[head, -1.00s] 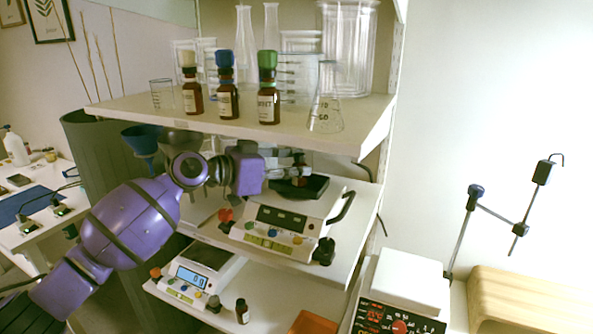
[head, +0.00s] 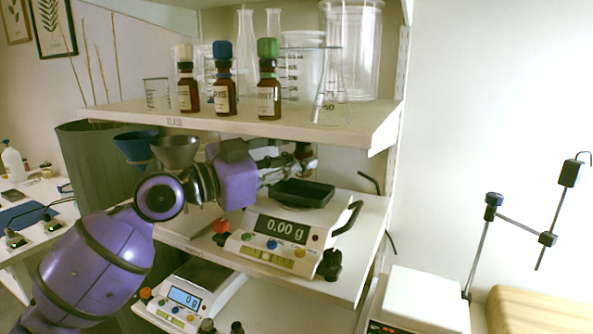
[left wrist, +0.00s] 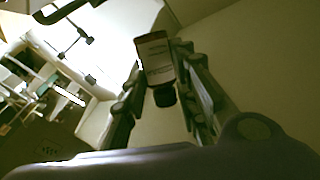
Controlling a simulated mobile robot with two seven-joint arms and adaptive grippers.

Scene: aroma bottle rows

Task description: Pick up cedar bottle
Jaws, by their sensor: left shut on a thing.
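My left gripper (head: 292,160) is shut on a small dark bottle (head: 304,152), just above the black pan (head: 301,193) of the upper balance and under the top shelf. In the left wrist view the bottle (left wrist: 154,60) is brown with a pale label and a dark cap, gripped between the two fingers (left wrist: 158,85). The cap points toward the palm side of that picture. Its label is too blurred to read, so I cannot tell if it says cedar. My right gripper is not in view.
The top shelf (head: 340,135) carries bottles with white (head: 187,80), blue (head: 224,80) and green (head: 268,78) caps, plus glassware. The upper balance (head: 278,240) reads 0.00 g. A lower balance (head: 185,302) stands below. Small dark bottles (head: 237,327) show at the bottom edge.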

